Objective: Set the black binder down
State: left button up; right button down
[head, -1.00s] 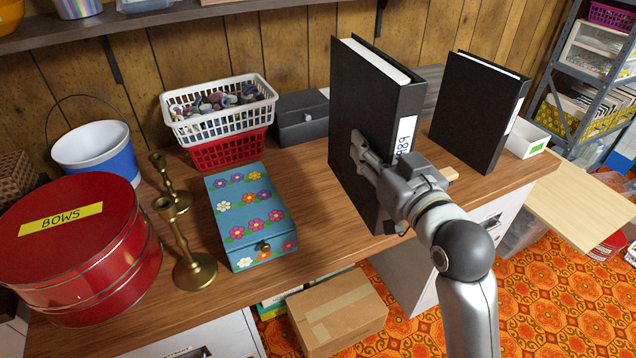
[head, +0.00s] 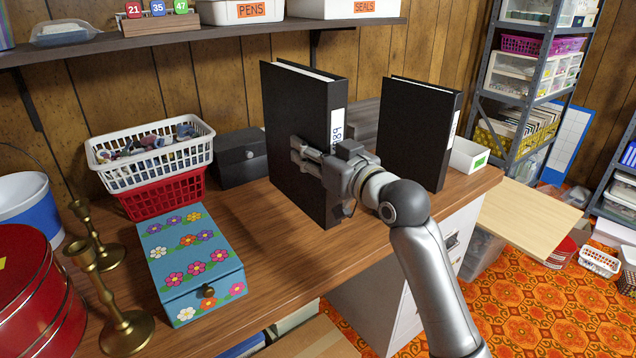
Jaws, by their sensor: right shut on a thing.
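A black binder (head: 290,125) with a white spine label stands upright at the wooden desk (head: 275,245). My right gripper (head: 318,158) is shut on this binder near its spine side, with one finger across the front cover. I cannot tell whether the binder's lower edge touches the desktop or hangs just above it. A second black binder (head: 415,125) stands upright to the right, behind my right arm, apart from the held one. My left gripper is not in view.
A blue flowered box (head: 190,262), brass candlesticks (head: 122,325) and a red tin (head: 35,290) stand at left. White and red baskets (head: 165,190) and a dark box (head: 240,160) stand behind. A small white bin (head: 465,157) is at right. A shelf (head: 200,36) hangs above.

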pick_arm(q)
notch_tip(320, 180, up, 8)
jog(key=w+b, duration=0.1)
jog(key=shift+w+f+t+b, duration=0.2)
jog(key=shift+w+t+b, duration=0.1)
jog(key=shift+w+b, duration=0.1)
pick_arm(e)
jog(key=w+d+f, duration=0.1)
jog(key=w+f, duration=0.3)
jog(key=f, duration=0.4)
jog(key=shift+d, duration=0.3)
jog(key=shift+f, duration=0.2)
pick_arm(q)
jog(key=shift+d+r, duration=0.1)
pick_arm(e)
jog(key=c, duration=0.9)
grip_release()
jog(key=shift+f, duration=0.15)
